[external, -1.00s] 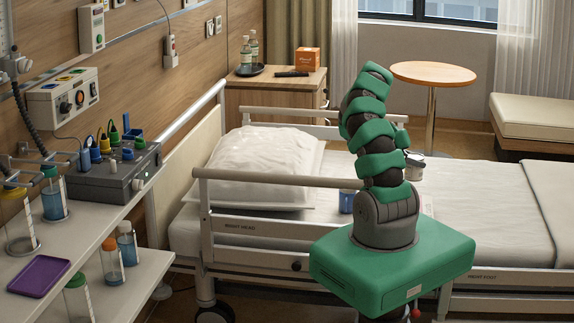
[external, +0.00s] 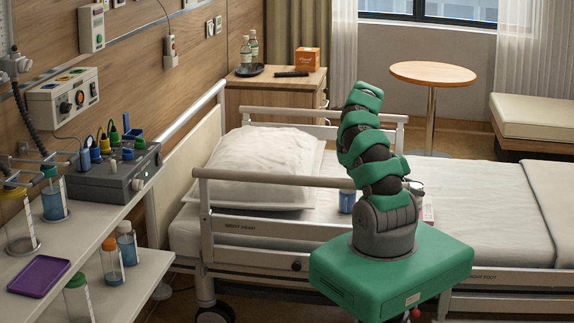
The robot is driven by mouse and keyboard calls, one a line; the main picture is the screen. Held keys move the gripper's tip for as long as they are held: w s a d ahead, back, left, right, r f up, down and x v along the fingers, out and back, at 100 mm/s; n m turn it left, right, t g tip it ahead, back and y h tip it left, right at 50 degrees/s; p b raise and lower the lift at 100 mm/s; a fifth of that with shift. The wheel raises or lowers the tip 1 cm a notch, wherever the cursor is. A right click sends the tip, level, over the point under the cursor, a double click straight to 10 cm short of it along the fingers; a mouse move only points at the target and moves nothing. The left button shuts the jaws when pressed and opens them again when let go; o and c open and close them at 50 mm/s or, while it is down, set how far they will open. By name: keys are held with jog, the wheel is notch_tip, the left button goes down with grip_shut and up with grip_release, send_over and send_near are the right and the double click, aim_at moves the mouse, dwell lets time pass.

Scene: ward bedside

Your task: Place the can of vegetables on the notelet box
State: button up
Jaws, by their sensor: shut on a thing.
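My gripper (external: 411,183) is in the external view beside my arm, over the bed, and mostly hidden by the arm. It is shut on a small pale, greyish can (external: 417,189), taken to be the can of vegetables; its label is too small to read. Just below and right of it, a small white box with red marks (external: 429,211) lies on the bed, partly hidden by my arm. It seems to be the notelet box. The can appears just above this box; whether they touch cannot be told.
A blue container (external: 346,201) stands on the bed left of my arm, behind the side rail (external: 270,180). A pillow (external: 262,165) lies at the head end. An orange box (external: 307,60) and bottles stand on the bedside cabinet (external: 262,82). The bed's right part is clear.

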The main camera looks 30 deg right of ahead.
jog(key=shift+f, duration=0.15)
jog(key=o, duration=1.2)
jog(key=shift+w+a+r, duration=0.2)
jog(key=shift+a, duration=0.1)
jog(key=p+v, duration=0.2)
jog(key=v, duration=0.9)
jog(key=shift+p, duration=0.3)
jog(key=shift+a, duration=0.1)
